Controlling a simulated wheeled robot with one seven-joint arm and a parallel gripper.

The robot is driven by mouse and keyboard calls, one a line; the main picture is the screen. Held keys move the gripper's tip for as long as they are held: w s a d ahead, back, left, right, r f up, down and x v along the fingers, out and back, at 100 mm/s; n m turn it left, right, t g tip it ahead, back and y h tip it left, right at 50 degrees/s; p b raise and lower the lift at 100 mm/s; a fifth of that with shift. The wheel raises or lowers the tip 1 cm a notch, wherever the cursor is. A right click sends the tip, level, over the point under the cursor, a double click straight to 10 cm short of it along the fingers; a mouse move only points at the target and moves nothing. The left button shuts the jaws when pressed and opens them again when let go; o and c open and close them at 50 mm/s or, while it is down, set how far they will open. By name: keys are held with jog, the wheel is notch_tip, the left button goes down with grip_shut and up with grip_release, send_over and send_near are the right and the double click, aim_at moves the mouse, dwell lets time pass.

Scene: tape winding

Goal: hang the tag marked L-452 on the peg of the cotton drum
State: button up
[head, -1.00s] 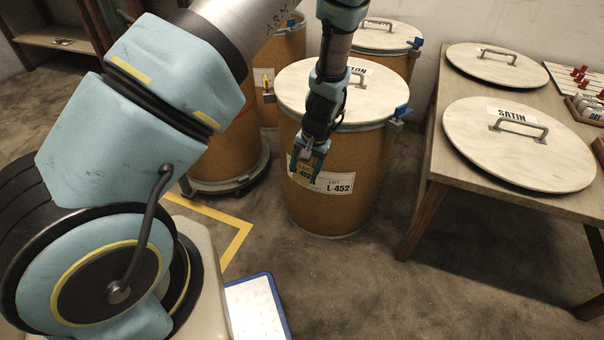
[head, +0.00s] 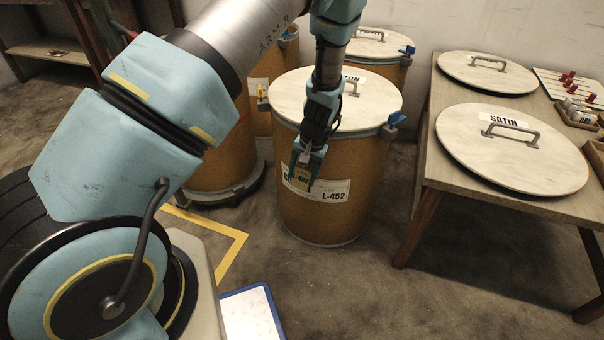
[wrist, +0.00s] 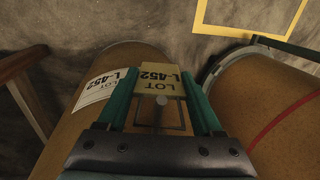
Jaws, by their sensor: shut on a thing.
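The cotton drum (head: 335,218) is a brown drum with a pale lid (head: 382,95). My arm covers part of the lid's name, leaving "TON". A white label (head: 338,194) on its side reads LOT L-452. My gripper (head: 302,171) is in front of the drum's side, left of the label, shut on a yellowish tag (head: 297,181). In the wrist view the tag (wrist: 160,80) reads LOT L-452 between the green fingers. A thin grey piece with a round end (wrist: 160,100) shows at the tag's edge; I cannot tell whether it is the peg or passes through the tag.
A table (head: 440,175) at right bears a SATIN lid (head: 540,165), another lid and small items. A blue-edged white board (head: 250,315) lies low in front. Floor before the drum is clear.

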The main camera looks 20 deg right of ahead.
jog(key=shift+w+d, duration=0.25)
jog(key=shift+w, duration=0.05)
jog(key=o, duration=1.3)
jog(key=shift+o, duration=0.2)
